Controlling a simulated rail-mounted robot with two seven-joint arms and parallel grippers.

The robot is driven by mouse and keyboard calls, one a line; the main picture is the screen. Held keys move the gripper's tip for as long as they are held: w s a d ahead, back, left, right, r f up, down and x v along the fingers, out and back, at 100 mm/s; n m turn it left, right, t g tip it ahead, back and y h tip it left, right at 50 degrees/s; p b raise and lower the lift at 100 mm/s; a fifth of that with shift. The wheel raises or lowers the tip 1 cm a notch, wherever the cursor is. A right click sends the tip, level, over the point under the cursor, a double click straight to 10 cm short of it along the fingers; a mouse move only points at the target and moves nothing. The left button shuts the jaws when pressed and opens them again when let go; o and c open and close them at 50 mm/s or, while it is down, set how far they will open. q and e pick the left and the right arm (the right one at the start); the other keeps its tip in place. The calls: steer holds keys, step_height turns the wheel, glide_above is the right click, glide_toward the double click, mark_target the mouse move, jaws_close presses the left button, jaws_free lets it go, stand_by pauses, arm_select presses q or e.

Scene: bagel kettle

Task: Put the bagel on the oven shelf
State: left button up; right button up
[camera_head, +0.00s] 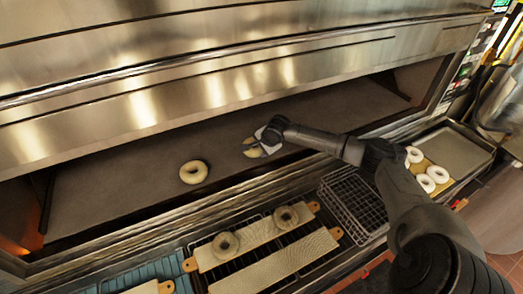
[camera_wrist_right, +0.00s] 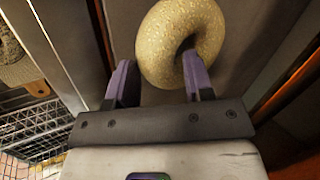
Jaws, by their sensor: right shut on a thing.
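My right gripper (camera_head: 259,145) reaches through the oven opening over the grey oven shelf (camera_head: 130,180). It is shut on a bagel (camera_wrist_right: 158,40), pale gold and speckled in the right wrist view. There one purple finger lies outside the ring and the other is at its hole. In the head view only small parts of this bagel (camera_head: 252,153) show beside the fingers. I cannot tell whether it touches the shelf. Another plain bagel (camera_head: 194,172) lies flat on the shelf, to the left of my gripper. My left gripper is out of view.
Speckled bagels (camera_head: 225,245) lie on a board (camera_head: 256,233) on the rack before the oven; a second board (camera_head: 280,262) looks bare. A wire basket (camera_head: 352,203) and a tray (camera_head: 455,152) with several white rings stand right. The shelf's left and far right look clear.

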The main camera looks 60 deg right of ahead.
steer(key=shift+f, duration=0.75)
steer(key=o, duration=0.6)
steer(key=shift+o, duration=0.2)
steer(key=shift+r, duration=0.1)
